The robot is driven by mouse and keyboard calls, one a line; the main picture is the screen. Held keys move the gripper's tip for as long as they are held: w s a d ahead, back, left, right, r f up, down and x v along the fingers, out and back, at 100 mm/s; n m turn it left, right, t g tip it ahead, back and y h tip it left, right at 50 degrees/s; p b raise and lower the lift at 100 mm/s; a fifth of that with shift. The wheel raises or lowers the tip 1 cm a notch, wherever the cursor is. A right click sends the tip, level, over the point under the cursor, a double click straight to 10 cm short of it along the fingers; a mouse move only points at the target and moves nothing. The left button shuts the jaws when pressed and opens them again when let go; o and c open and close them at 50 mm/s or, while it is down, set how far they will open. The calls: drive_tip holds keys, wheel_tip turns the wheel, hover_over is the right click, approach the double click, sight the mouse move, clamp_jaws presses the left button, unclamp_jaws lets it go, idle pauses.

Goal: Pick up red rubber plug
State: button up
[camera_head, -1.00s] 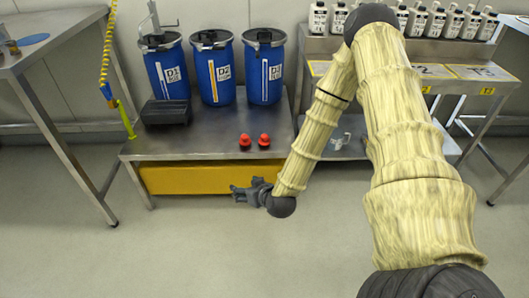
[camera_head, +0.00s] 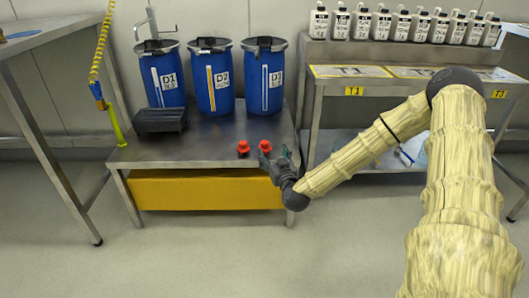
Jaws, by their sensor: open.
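Two red plugs stand side by side near the front right of a low steel table (camera_head: 180,153). The left red plug (camera_head: 243,147) and the right red plug (camera_head: 265,146) each have a dark base. They look alike, and I cannot tell which one the task means. My gripper (camera_head: 273,160) is open and empty at the table's front right edge. Its fingers point up and left, just below and beside the right plug. I cannot tell whether a finger touches that plug.
Blue drums marked D1 (camera_head: 165,84), D2 (camera_head: 214,86) and a third (camera_head: 263,86) stand along the table's back. A black tray (camera_head: 160,119) sits at the left. A bench (camera_head: 407,87) with several white bottles stands at the right. The table's front middle is clear.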

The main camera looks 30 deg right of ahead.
sight(266, 146)
drive_tip(key=b+x, duration=0.1)
drive_tip(key=x, duration=0.3)
drive_tip(key=shift+w+f, duration=0.1)
drive_tip(key=shift+f, duration=0.05)
drive_tip(key=shift+w+f+b, duration=0.25)
drive_tip(key=shift+w+b, duration=0.3)
drive_tip(key=shift+b, duration=0.25)
drive_tip(key=b+x, duration=0.2)
drive_tip(key=shift+w+d+f, duration=0.1)
drive_tip(key=shift+w+f, duration=0.15)
drive_tip(key=shift+w, duration=0.15)
drive_tip(key=shift+w+d+r, duration=0.15)
drive_tip(key=shift+w+d, duration=0.05)
drive_tip(key=shift+w, duration=0.4)
drive_tip(key=c, duration=1.1)
